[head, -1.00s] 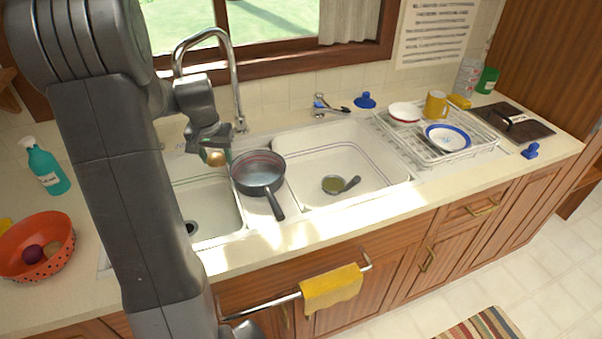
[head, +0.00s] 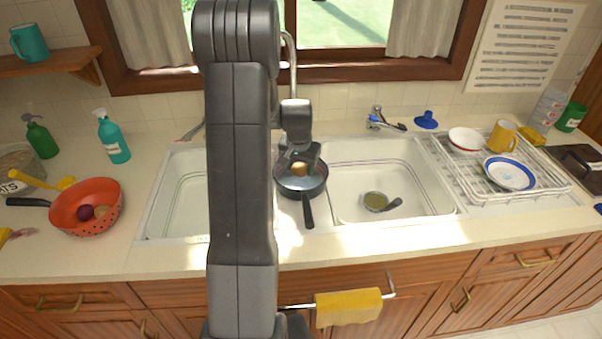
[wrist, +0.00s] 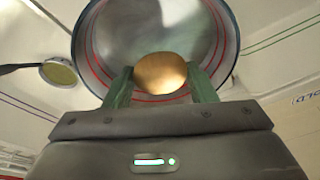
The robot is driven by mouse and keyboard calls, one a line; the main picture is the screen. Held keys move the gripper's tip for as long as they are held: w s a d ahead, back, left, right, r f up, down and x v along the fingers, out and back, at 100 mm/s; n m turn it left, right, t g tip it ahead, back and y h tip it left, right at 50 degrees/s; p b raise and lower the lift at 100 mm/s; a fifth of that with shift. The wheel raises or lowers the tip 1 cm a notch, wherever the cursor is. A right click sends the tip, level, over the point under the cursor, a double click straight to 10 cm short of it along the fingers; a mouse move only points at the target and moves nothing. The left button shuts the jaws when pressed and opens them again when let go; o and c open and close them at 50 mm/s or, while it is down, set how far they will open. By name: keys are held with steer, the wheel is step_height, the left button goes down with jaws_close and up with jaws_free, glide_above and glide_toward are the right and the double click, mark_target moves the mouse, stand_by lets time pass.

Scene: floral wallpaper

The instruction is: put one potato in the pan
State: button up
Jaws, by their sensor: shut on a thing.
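The pan (head: 308,187) is dark with a dark handle and sits on the divider between the two sink basins. My gripper (head: 299,168) is over the pan in the head view. It is shut on a brown potato (wrist: 161,73). In the wrist view the green fingers of my gripper (wrist: 162,86) are on either side of the potato, and the pan (wrist: 150,28) lies behind it. I cannot tell whether the potato touches the pan floor. Another potato (head: 101,212) lies in the red colander beside a dark purple round item (head: 86,212).
The red colander (head: 108,193) stands on the left counter. A small strainer (head: 376,201) lies in the right basin (head: 420,200). A dish rack (head: 480,192) with dishes is at right. The tall faucet (head: 292,75) is behind the pan. Soap bottles (head: 113,138) stand back left.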

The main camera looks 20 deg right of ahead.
mark_target(300, 174)
steer(key=shift+s+x, duration=0.15)
steer(key=shift+x, duration=0.6)
steer(key=shift+s+x, duration=0.15)
steer(key=shift+x, duration=0.55)
steer(key=shift+a+f, duration=0.2)
steer(key=shift+f, duration=0.15)
steer(key=o, duration=1)
steer(key=shift+r, duration=0.65)
steer(key=b+v, duration=0.1)
steer(key=v, duration=1)
steer(key=shift+r, duration=0.15)
